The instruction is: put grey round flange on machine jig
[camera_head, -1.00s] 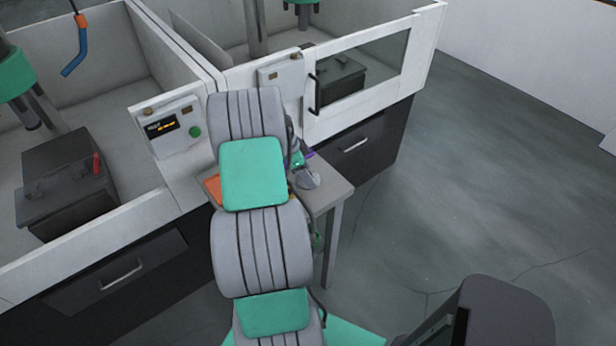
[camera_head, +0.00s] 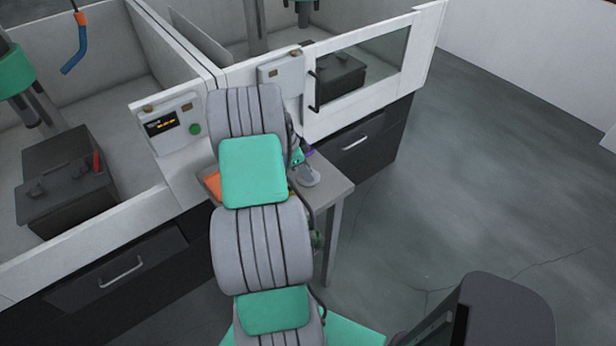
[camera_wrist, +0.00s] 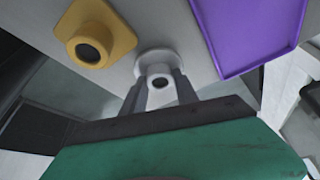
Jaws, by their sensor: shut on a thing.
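The grey round flange (camera_wrist: 155,61), a pale disc with a raised hub and a dark bore, is between the fingertips of my gripper (camera_wrist: 157,82) in the wrist view. The fingers are shut on its hub. A grey round piece at the small table's right side, seemingly the flange, shows in the head view (camera_head: 309,178); my arm hides most of the gripper there. I cannot tell whether the flange touches the tabletop. A dark block like a machine jig (camera_head: 62,178) sits inside the left machine. Another dark block (camera_head: 338,77) is behind the right machine's window.
A yellow flange-like part (camera_wrist: 116,25) and a purple tray (camera_wrist: 249,66) lie close to the held flange. An orange tray (camera_head: 209,184) is on the small table (camera_head: 335,188), partly behind my arm. White machine walls (camera_head: 90,240) border the table; open floor lies right.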

